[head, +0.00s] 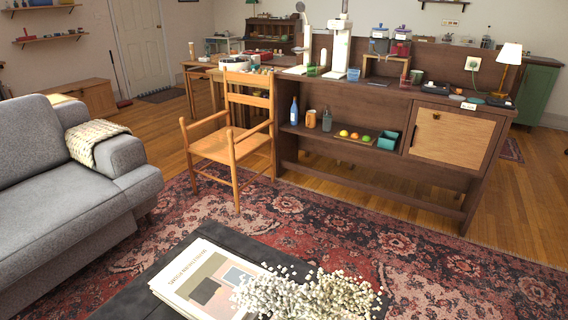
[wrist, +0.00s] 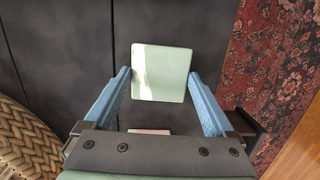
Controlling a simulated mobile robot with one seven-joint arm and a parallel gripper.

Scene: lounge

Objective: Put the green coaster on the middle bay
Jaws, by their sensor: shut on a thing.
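The green coaster (wrist: 161,72) is a pale green square in the wrist view, held between the two blue fingertips of my gripper (wrist: 159,75). My gripper is shut on it, above a dark panelled surface (wrist: 60,40). The head view does not show my gripper or the coaster. A dark wooden console (head: 345,165) stands at centre right in the head view, with an open shelf and a woven-front door. I cannot tell which part of it is the middle bay.
A blue bottle (head: 294,111), an orange jar (head: 311,119), a fruit tray (head: 355,140) and a teal box (head: 387,140) stand on the shelf. A wooden chair (head: 236,140) stands left of it. A book (head: 205,280) and white flowers (head: 300,295) are on a dark table (head: 170,265).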

